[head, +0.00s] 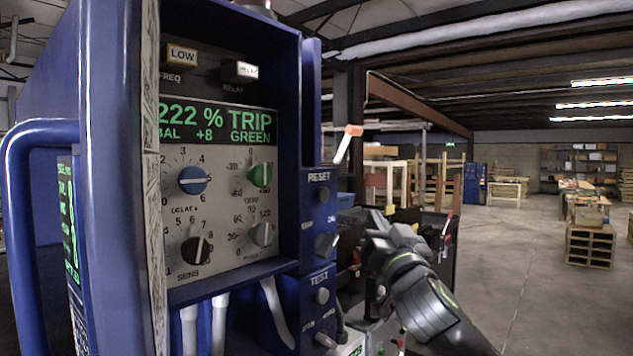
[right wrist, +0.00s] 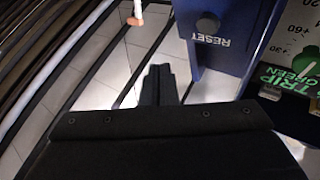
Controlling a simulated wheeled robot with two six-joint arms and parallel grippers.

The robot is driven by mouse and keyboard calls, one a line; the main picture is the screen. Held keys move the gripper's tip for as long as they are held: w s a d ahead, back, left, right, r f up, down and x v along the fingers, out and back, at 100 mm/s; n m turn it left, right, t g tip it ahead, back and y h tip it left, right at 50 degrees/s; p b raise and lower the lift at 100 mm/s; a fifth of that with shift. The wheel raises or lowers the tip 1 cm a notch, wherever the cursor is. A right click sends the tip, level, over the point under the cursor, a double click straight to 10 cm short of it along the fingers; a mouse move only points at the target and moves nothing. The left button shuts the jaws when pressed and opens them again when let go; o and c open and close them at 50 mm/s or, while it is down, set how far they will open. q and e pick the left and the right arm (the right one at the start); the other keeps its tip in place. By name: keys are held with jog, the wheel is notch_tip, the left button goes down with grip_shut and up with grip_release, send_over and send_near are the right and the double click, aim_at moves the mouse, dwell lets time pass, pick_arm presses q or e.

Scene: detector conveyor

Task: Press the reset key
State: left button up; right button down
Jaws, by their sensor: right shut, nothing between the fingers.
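The reset key (head: 322,195) is a small round grey button under the RESET label on a blue box, on the right side of the detector cabinet (head: 100,150). In the right wrist view, where the label appears upside down, the key (right wrist: 208,23) is at the top, right of the fingers. My right gripper (head: 378,218) is to the right of and lower than the key in the head view. Its fingers (right wrist: 162,72) are shut and empty, apart from the key in both pictures. My left gripper is not in view.
A TEST button (head: 321,296) sits below the reset box, with a grey knob (head: 326,245) between. A white lever with an orange tip (head: 348,143) sticks up beside the cabinet. The display (head: 217,122) reads "222 % TRIP". Open floor (head: 540,270) lies to the right.

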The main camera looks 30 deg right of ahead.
aim_at(323, 195)
jog(key=r, duration=0.1)
jog(key=s+r, duration=0.1)
jog(key=r, duration=0.1)
jog(key=shift+a+r+t, duration=0.1)
jog(key=shift+t, duration=0.3)
jog(key=shift+w, duration=0.15)
jog(key=w+a+p, duration=0.1)
jog(key=w+a, duration=0.2)
jog(key=w, duration=0.5)
jog(key=shift+a+p, duration=0.2)
jog(key=shift+p, duration=0.1)
jog(key=shift+w, duration=0.1)
dwell(1.5)
jog(key=shift+w+a, duration=0.2)
jog(key=shift+w, duration=0.1)
